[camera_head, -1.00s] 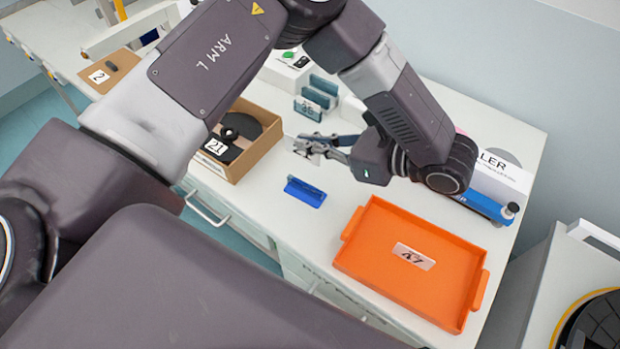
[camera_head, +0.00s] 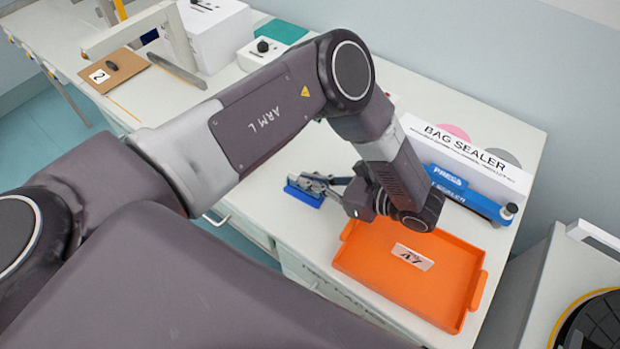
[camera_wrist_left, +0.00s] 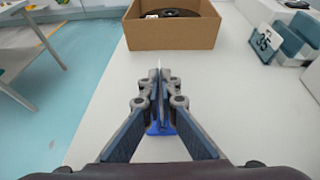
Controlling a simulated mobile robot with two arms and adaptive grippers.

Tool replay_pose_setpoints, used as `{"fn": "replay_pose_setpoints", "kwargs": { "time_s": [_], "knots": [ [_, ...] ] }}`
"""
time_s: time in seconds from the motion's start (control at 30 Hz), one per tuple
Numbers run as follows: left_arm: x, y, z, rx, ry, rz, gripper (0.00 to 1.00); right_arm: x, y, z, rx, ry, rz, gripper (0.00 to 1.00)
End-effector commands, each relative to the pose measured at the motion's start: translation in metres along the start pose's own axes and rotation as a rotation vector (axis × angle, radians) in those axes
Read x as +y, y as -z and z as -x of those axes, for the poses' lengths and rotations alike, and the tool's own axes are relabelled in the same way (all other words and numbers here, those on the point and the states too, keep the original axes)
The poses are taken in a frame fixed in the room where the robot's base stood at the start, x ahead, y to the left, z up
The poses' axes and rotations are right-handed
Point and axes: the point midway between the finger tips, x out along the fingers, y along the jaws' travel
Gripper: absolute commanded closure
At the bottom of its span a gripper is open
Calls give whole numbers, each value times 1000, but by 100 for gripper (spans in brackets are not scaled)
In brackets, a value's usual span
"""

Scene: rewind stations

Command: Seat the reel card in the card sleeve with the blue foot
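The card sleeve with the blue foot (camera_head: 304,196) stands on the white bench, left of the orange tray. My left gripper (camera_head: 308,181) is right over it, and its fingers hide much of the sleeve. In the left wrist view the blue foot (camera_wrist_left: 160,129) shows below and between the fingers. There my left gripper (camera_wrist_left: 159,88) is closed on a thin upright plate, the reel card (camera_wrist_left: 159,65), seen edge-on. I cannot tell whether the card's lower edge is inside the sleeve or above it. My right gripper is not in view.
The orange tray (camera_head: 352,262) with a label lies right of the sleeve. A bag sealer (camera_head: 470,158) stands behind it. The wrist view shows a cardboard box (camera_wrist_left: 172,36) with a black reel beyond the fingers, and teal holders (camera_wrist_left: 285,42) at right.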

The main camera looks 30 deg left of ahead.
Motion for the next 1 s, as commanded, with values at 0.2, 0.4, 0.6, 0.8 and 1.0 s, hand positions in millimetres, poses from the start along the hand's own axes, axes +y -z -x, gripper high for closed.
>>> {"fn": "replay_pose_setpoints", "kwargs": {
  "time_s": [0.2, 0.4, 0.6, 0.8, 1.0],
  "knots": [
    [0, 4, -2, 0, -1, -1, 100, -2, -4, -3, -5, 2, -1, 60],
    [0, 2, -1, 0, 0, 0, 78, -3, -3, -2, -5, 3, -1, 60],
    [0, 2, -1, 0, 0, 0, 78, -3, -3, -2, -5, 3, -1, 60],
    [0, 1, 6, 1, 0, 0, 78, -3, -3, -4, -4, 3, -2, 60],
    [0, 4, 45, 3, 2, 1, 78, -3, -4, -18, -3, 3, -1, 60]
  ]
}}
